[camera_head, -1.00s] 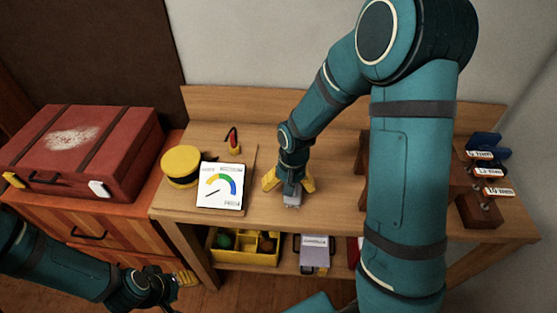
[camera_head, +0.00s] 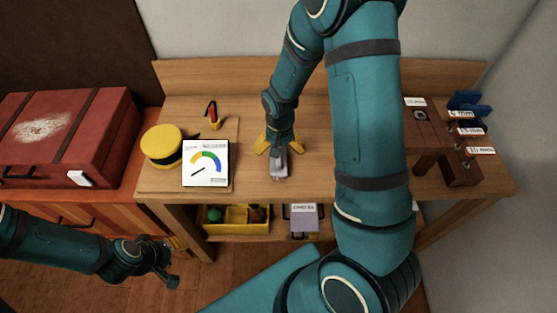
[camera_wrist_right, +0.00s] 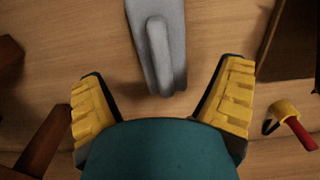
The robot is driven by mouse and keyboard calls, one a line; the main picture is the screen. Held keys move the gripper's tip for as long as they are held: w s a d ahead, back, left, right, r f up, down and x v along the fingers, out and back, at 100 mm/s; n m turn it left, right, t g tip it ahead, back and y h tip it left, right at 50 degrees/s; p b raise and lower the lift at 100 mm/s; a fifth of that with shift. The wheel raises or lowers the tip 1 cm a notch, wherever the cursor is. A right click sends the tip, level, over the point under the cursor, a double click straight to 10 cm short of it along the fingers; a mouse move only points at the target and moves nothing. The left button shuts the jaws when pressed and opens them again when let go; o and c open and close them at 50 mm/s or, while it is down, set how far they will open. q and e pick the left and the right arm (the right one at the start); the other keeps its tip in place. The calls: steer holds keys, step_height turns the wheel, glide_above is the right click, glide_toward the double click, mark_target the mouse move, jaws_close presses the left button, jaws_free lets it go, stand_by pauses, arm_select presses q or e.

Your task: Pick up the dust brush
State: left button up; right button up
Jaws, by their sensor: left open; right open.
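A grey object with a raised handle, which looks like the dust brush (camera_head: 280,168), lies on the wooden workbench (camera_head: 310,180), left of its middle. My right gripper (camera_head: 275,147) points down just behind it with yellow fingers spread. In the right wrist view the brush (camera_wrist_right: 158,45) lies ahead of the open fingers (camera_wrist_right: 163,100), its near end just beyond the gap between them. Nothing is held. My left gripper (camera_head: 177,243) is low at the left, in front of the bench, away from the brush. Its fingers are partly hidden.
A labelled block rack (camera_head: 460,168) is at the right. A red suitcase (camera_head: 62,138) is far left. A yellow bin (camera_head: 237,222) sits on the lower shelf.

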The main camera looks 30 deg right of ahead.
steer(key=f, duration=0.4)
steer(key=shift+s+a+f, duration=0.1)
steer(key=shift+a+f, duration=0.15)
steer(key=shift+f, duration=0.1)
steer(key=c, duration=1.4)
steer(key=shift+o, duration=0.2)
step_height(320, 180, up, 10)
steer(key=shift+r+p, duration=0.1)
steer(key=shift+p, duration=0.3)
